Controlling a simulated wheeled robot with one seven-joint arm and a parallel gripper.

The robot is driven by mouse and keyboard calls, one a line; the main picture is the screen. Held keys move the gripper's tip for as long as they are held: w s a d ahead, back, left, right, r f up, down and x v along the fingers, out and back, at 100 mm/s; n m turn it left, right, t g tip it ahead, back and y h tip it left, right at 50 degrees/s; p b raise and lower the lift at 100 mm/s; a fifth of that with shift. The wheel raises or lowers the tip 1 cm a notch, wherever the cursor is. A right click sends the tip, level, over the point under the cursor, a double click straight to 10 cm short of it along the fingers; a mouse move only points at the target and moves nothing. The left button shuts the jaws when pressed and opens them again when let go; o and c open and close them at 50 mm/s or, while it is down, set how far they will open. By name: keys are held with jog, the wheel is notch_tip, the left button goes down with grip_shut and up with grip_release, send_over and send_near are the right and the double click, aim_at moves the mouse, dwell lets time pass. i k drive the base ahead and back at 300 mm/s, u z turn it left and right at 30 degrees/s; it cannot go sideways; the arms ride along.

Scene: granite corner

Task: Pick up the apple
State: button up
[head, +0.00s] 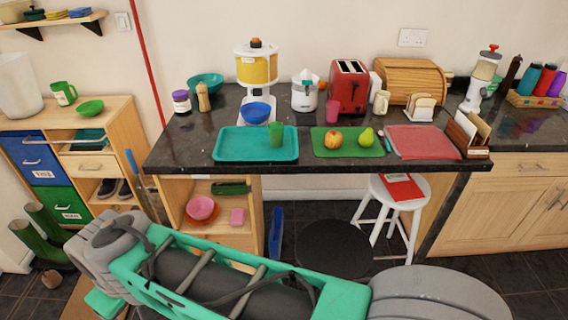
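The apple (333,139), yellow and red, sits on a green mat (348,152) near the front of the dark granite counter (190,150). A green pear (366,137) stands just right of it on the same mat. The apple is in plain view, with nothing in front of it. My green and grey arm crosses the bottom of the head view, below and in front of the counter. I cannot make out my gripper in this view.
Left of the mat is a teal tray (230,145) with a green cup (276,134). A pink cup (332,112) and a red toaster (348,87) stand behind the apple. A red mat (424,143) lies right. A white stool (397,212) stands below the counter.

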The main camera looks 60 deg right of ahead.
aim_at(333, 137)
jog(key=u, duration=0.05)
jog(key=k, duration=0.35)
jog(key=u, duration=1.65)
jog(key=i, duration=0.65)
jog(key=z, duration=4.35)
jog(key=i, duration=0.5)
jog(key=z, duration=0.1)
